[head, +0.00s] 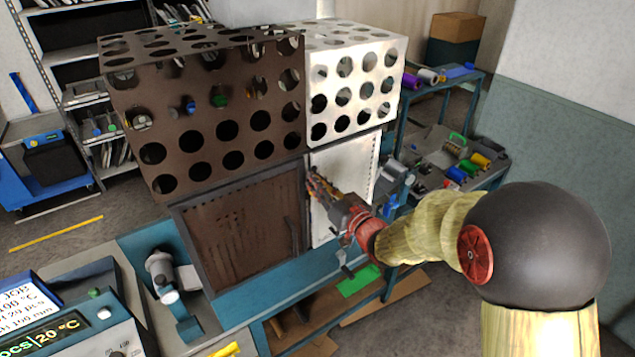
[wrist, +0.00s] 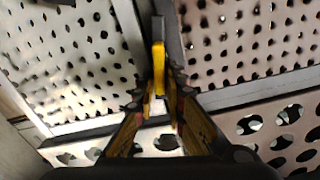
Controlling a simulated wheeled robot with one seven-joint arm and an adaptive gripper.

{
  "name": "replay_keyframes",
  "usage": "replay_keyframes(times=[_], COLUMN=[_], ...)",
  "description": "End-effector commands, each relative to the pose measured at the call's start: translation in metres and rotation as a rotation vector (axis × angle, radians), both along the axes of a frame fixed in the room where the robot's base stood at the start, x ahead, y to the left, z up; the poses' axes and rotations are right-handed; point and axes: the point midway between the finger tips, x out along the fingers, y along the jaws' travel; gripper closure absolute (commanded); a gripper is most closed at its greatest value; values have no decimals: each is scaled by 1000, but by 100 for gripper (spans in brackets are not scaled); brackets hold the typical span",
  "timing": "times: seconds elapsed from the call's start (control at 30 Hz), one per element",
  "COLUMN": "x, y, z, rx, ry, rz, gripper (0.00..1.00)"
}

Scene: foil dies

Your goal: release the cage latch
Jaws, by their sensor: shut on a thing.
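The cage stands in the middle of the head view. Its brown perforated front (head: 205,135) is at left and its white perforated part (head: 355,85) at right. Below are a brown slotted panel (head: 245,230) and a white panel (head: 345,165). My gripper (head: 314,184) is at the seam between these lower panels. In the wrist view my gripper (wrist: 160,88) is shut on the yellow cage latch (wrist: 158,62), which sits at a dark upright bar (wrist: 158,28) between the white and brown panels. The fingers hide the latch's lower end; in the head view my gripper hides the latch.
A blue bench edge (head: 275,295) runs below the cage. A grey device (head: 165,275) stands left of the lower panel, with a display console (head: 60,320) nearer.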

Motion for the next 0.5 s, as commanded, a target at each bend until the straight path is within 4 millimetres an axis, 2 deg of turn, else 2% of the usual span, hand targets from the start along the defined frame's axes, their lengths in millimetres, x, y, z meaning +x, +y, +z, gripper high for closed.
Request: replay_keyframes(times=[0.13,0.5], x=[0,0], y=[0,0], z=[0,-1], rx=[0,-17], ry=[0,-13], rz=[0,0], gripper=[100,100])
